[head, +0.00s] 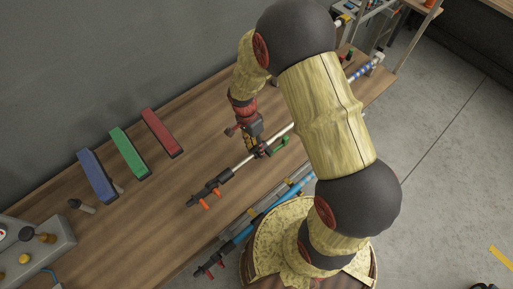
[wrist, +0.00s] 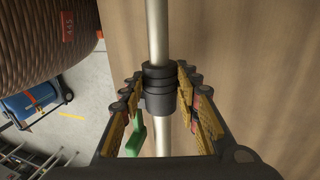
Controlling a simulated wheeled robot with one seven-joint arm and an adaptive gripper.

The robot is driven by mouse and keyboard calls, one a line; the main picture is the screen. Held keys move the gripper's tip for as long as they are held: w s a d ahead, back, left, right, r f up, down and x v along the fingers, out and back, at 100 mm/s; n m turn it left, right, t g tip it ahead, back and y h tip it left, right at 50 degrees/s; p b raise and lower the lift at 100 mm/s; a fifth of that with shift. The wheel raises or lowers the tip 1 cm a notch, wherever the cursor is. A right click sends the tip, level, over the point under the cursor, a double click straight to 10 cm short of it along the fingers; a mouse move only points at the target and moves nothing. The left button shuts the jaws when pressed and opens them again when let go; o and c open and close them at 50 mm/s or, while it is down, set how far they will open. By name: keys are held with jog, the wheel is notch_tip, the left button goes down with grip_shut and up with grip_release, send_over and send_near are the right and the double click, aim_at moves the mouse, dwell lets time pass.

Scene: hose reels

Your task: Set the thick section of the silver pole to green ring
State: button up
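The silver pole (head: 235,169) lies slantwise over the wooden bench, with a black end fitting and orange pieces at its lower left. It runs up the middle of the wrist view (wrist: 157,30). A black collar (wrist: 158,88) sits around it, with a green lever (wrist: 136,139) at its lower left; the lever also shows in the head view (head: 280,145). My gripper (wrist: 160,82) is open, its fingers on either side of the collar, with a gap visible at the right. In the head view my gripper (head: 257,148) is over the pole. I cannot make out a green ring.
Blue (head: 97,176), green (head: 127,153) and red (head: 161,132) blocks stand at the bench's back. A blue pole (head: 240,236) lies along the front edge. A grey control box (head: 38,245) is at lower left. A brown wound reel (wrist: 48,40) is beside the bench in the wrist view.

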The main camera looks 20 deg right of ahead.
aim_at(243, 160)
jog(key=c, duration=0.6)
grip_shut()
jog(key=shift+a, duration=0.1)
jog(key=a, duration=0.2)
jog(key=s+a, duration=0.1)
jog(key=a, duration=0.1)
jog(key=s+a, duration=0.1)
jog(key=a, duration=0.1)
jog(key=shift+a, duration=0.3)
jog(key=o, duration=1.1)
grip_release()
jog(key=shift+o, duration=0.4)
